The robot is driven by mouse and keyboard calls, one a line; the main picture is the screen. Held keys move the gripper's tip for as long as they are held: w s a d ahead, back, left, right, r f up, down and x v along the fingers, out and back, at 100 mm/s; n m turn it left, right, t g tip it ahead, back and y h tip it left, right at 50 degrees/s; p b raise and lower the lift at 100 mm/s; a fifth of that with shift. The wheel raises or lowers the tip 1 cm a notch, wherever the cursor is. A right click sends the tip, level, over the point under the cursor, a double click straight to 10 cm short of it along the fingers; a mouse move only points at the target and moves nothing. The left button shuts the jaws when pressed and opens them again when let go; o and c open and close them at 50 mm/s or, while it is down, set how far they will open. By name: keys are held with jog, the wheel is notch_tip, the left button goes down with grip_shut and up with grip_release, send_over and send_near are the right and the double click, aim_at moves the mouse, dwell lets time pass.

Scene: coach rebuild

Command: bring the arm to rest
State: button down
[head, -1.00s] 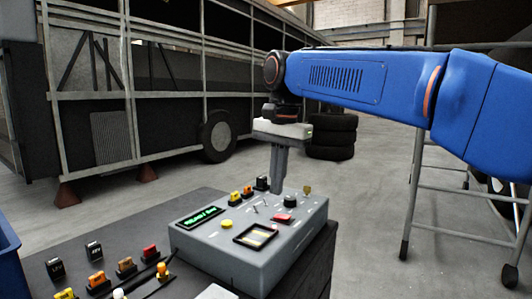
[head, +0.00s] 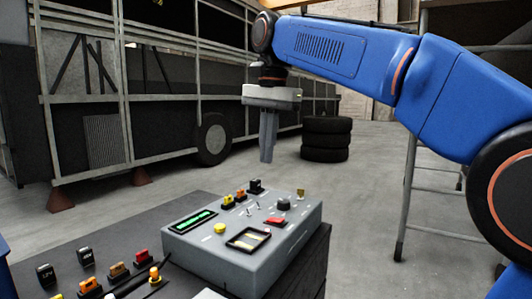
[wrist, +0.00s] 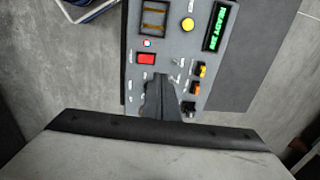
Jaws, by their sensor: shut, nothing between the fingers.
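My gripper (head: 267,160) hangs from the blue arm (head: 340,50) in the head view, pointing down. Its fingers are shut together with nothing between them. It is in the air above the back edge of the grey control box (head: 205,248), clear of it. In the wrist view the gripper (wrist: 160,85) shows as a dark shape over the box's panel (wrist: 170,50). The box has a green lit display (head: 192,222), a yellow button (head: 220,228), a red switch (head: 274,222) and a black knob (head: 283,204).
The dark bench (head: 110,235) holds several coloured plug-like pieces (head: 118,271) left of the box. Stacked tyres (head: 326,138) and a bus frame (head: 165,90) stand behind. A metal stand (head: 408,190) is at the right. Bare floor lies between the bench and the bus.

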jog(key=s+d+f+n, duration=0.1)
jog(key=s+d+f, duration=0.35)
jog(key=d, duration=0.45)
jog(key=s+d+f+n+t, duration=0.1)
jog(key=s+d+f, duration=0.4)
jog(key=f, duration=0.5)
jog(key=s+d+f+n+t, duration=0.1)
jog(key=s+d+f+n, duration=0.2)
jog(key=s+d+f, duration=0.3)
jog(key=s+d+f+n+t, duration=0.1)
jog(key=s+d+f, duration=0.5)
jog(key=f, duration=0.9)
jog(key=s+t, duration=0.1)
jog(key=s, duration=0.1)
jog(key=shift+s+f+n+h, duration=0.35)
jog(key=shift+n+h, duration=0.05)
